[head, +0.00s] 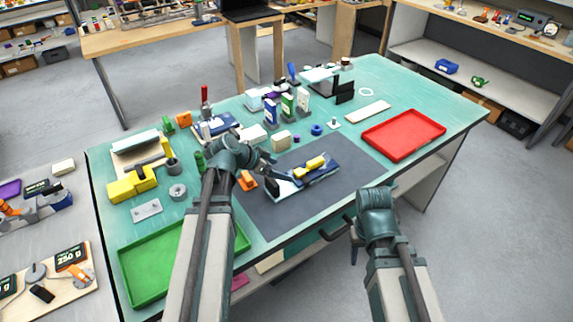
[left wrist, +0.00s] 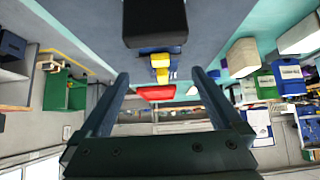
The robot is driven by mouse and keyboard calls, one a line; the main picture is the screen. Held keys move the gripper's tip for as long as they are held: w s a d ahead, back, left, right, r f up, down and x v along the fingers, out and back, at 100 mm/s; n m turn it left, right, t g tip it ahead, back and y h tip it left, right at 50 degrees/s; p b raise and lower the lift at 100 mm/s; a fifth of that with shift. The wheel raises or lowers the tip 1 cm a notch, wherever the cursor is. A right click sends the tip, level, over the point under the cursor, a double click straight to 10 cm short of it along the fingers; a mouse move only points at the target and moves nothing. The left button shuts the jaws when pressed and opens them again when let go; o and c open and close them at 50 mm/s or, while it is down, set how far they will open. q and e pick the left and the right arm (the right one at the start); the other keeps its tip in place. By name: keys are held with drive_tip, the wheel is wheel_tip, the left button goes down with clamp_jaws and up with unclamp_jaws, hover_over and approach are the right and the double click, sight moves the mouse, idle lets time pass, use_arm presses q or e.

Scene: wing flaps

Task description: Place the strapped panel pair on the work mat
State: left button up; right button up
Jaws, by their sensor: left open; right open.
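The dark grey work mat (head: 345,185) lies flat in the middle of the green bench. On it rests a flat blue-and-pale panel stack (head: 325,173) with a yellow piece (head: 310,164) on top; I take it for the strapped panel pair. A black block sits at its near left end and looms large in the left wrist view (left wrist: 155,22). My left gripper (head: 268,168) is open beside the stack's left end, its fingers apart and empty in the left wrist view (left wrist: 160,90). My right gripper (head: 338,242) is open, off the front edge of the bench.
A red tray (head: 403,135) lies right of the mat, and a green tray (head: 150,270) lies at the front left. Yellow blocks (head: 132,185) and a grey ring (head: 178,192) stand at the left. Several bottles and blocks line the back. The mat's right part is clear.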

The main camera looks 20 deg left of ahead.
use_arm(q)
drive_tip(key=s+d+f+g, duration=0.1)
drive_tip(key=s+d, duration=0.1)
drive_tip(key=d, duration=0.1)
drive_tip(key=s+d+f+g, duration=0.1)
drive_tip(key=s+d, duration=0.1)
drive_tip(key=d, duration=0.2)
drive_tip(key=s+d+f+g+y, duration=0.1)
drive_tip(key=s+d+g, duration=0.1)
drive_tip(key=d, duration=0.1)
drive_tip(key=shift+s+d+f+n, duration=0.15)
drive_tip(key=shift+s+d+n, duration=0.15)
drive_tip(key=shift+s, duration=0.1)
drive_tip(key=s+d+f+n+g+y, duration=0.2)
drive_tip(key=s+d+y, duration=0.4)
drive_tip(key=s, duration=0.5)
drive_tip(key=shift+s+d+n+g, duration=0.15)
drive_tip(key=shift+d+n+g, duration=0.45)
drive_tip(key=shift+d+g, duration=0.1)
